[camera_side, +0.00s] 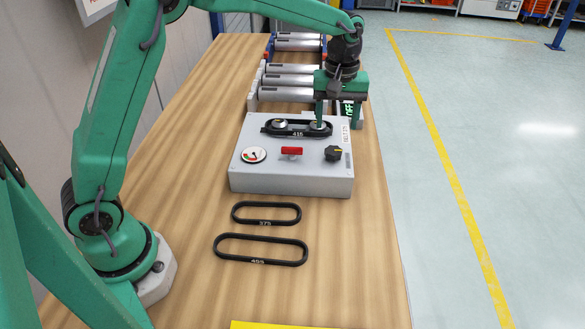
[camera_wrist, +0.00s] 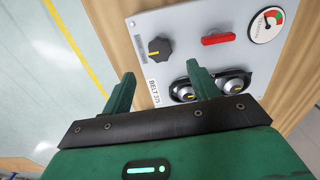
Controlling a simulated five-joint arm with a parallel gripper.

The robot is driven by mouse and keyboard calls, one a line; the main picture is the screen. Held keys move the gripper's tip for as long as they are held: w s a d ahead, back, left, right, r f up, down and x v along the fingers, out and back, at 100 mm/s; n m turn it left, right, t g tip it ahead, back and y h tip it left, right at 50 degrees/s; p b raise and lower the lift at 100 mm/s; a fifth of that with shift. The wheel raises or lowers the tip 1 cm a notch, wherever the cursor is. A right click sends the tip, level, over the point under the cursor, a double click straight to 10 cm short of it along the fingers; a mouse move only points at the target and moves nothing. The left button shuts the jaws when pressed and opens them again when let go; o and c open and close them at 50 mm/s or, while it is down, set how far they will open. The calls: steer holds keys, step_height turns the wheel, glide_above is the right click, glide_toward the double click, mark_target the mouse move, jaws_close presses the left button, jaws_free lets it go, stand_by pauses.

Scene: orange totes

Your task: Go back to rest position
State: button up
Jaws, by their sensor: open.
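My gripper (camera_side: 338,124) is open over the far right part of the grey box (camera_side: 240,180); its two green fingers also show in the wrist view (camera_wrist: 160,72). A black belt marked 415 (camera_side: 298,134) lies around the two pulleys on top of the box. One finger overlaps the right pulley in both views; I cannot tell whether it touches. Nothing shows held between the fingers. A black belt marked 375 (camera_side: 265,222) and a longer one marked 455 (camera_side: 260,261) lie flat on the table in front of the box.
The box carries a gauge (camera_side: 254,155), a red switch (camera_side: 291,151), a black knob (camera_side: 333,153) and a label reading BELT 375 (camera_wrist: 153,91). Silver rollers (camera_side: 290,85) stand behind it. A yellow sheet (camera_side: 290,325) lies at the front. The wooden table (camera_side: 355,260) is clear at front right.

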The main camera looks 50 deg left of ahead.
steer(key=s+a+r+m+t, duration=0.2)
steer(key=s+r, duration=0.3)
steer(key=s, duration=0.2)
steer(key=s+a+r+m+t, duration=0.1)
steer(key=s+a+r+m, duration=0.15)
steer(key=s+r, duration=0.35)
steer(key=s+a+f+m+t, duration=0.1)
steer(key=s+f+m+t, duration=0.1)
steer(key=s, duration=1.2)
steer(key=f+m, duration=0.1)
steer(key=m, duration=0.1)
steer(key=shift+s+a+m+t, duration=0.3)
steer(key=shift+s+a+m, duration=0.05)
steer(key=shift+s+a, duration=0.05)
